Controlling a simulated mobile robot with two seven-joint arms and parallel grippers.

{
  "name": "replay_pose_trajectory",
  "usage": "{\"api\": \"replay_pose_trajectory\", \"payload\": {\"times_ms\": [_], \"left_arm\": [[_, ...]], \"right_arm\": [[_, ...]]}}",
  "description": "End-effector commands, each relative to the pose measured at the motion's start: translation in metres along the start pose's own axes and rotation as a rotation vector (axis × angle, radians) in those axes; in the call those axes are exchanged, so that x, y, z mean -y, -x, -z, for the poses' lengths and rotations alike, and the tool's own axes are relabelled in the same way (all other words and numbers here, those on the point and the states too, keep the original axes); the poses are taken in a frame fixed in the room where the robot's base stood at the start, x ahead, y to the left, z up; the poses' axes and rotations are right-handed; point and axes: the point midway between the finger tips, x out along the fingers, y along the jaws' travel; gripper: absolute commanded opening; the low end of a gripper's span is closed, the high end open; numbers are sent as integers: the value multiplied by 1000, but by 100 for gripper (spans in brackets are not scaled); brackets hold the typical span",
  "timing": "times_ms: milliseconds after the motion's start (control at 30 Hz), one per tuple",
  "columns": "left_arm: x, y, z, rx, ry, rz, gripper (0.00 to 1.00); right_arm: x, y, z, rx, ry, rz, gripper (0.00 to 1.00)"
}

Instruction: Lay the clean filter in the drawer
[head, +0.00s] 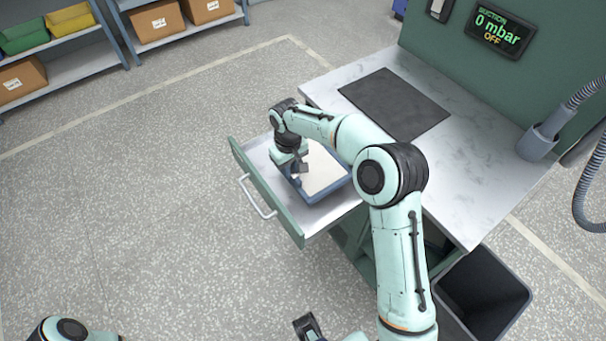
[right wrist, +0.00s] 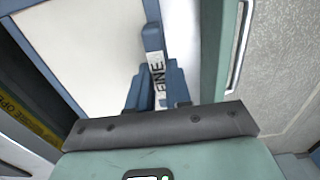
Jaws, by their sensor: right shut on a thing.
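The clean filter (head: 319,173) has a blue frame and a pale face, and it also shows in the right wrist view (right wrist: 85,45). It is inside the outline of the open drawer (head: 258,160); I cannot tell whether it touches the floor. My right gripper (head: 297,170) is shut on the filter's blue tab, labelled "FINE" (right wrist: 157,75), at the side nearer the drawer front. My forearm hides part of the filter's far side. A dark part at the bottom edge (head: 308,326) looks like my left gripper, mostly cut off, its jaws unclear.
The drawer's green front with a pale handle (head: 257,197) faces left. The workbench (head: 340,82) carries a dark mat (head: 394,103). A dark bin (head: 480,297) stands at lower right. A suction hose (head: 590,180) hangs at right. The floor left of the drawer is clear.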

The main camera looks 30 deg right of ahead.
Motion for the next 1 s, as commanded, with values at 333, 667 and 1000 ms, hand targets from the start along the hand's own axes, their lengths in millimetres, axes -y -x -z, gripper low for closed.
{"api": "replay_pose_trajectory", "payload": {"times_ms": [333, 667, 1000], "left_arm": [[1, -4, 0, 1, 1, 1, 43], [0, 0, 0, 0, 0, 0, 43], [0, -1, 0, 0, 0, 0, 43]], "right_arm": [[-2, -48, 0, -2, -2, -1, 0], [-40, -57, 0, 0, 0, 2, 0], [-40, -61, 0, -2, -1, 0, 0]]}}
